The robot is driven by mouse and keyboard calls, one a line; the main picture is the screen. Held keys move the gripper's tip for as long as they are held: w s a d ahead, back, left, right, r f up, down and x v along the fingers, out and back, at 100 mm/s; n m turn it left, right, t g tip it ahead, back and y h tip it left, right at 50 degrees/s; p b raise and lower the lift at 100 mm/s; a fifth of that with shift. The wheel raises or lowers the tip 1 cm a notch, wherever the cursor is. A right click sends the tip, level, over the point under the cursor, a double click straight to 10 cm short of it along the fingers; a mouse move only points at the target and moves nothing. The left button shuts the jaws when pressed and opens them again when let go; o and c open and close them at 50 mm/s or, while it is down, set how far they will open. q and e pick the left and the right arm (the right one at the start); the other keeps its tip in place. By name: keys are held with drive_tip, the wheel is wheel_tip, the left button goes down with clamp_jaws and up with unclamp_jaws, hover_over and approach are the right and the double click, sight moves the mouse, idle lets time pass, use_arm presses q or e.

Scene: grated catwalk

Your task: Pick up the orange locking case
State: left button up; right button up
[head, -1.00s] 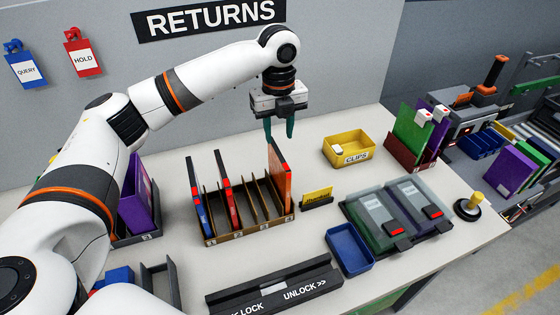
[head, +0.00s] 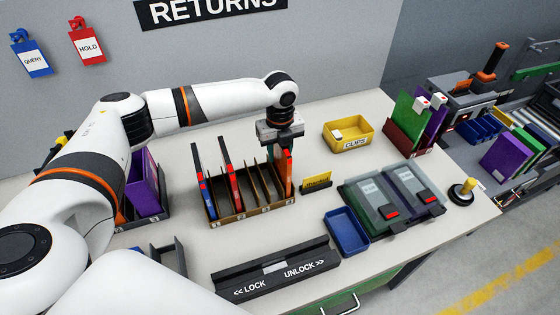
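The orange locking case (head: 285,178) stands upright in the right-hand end slot of a brown slotted rack (head: 262,210) on the white counter. My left gripper (head: 282,148) points down right over the top of this case, with its fingers around or beside the top edge. The fingers are mostly hidden, so I cannot tell whether they are closed on it. The case still sits in the rack. My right gripper is not in view.
A blue case and a red case (head: 229,176) stand in the rack's left slots. A yellow clips bin (head: 348,134), a small yellow sign (head: 317,179), a blue tray (head: 347,230) and a black lock/unlock block (head: 273,270) surround the rack.

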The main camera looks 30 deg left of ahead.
use_arm(q)
clamp_jaws()
idle(0.3)
